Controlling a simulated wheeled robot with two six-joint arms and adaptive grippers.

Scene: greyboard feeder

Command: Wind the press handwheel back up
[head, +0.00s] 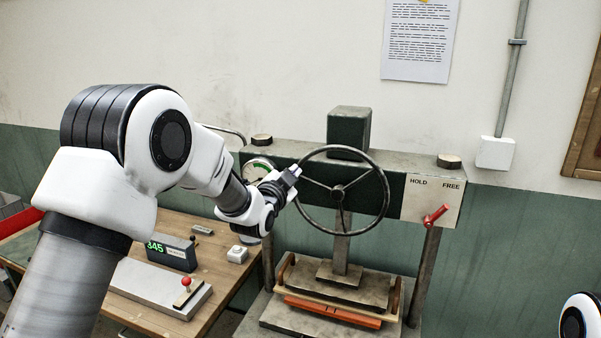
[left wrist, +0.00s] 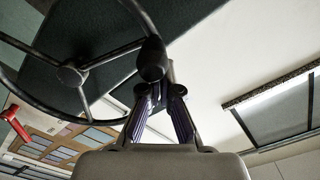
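The press handwheel (head: 386,200) is a dark spoked ring on the front of the press. My left gripper (head: 294,173) is at the left side of its rim in the head view. In the left wrist view the rim (left wrist: 22,88) crosses the upper left, with the hub at its middle. A dark round knob (left wrist: 152,60) on the rim shows just beyond the fingertips. I cannot tell whether either finger touches the knob. My right gripper is not in view.
A red lever (head: 436,215) sits by the HOLD and FREE labels. The press plates (head: 340,292) are below the wheel. A wooden bench (head: 205,240) at left carries a digital readout (head: 171,252) and a small white box (head: 237,254). A gauge (head: 258,168) is behind my left gripper.

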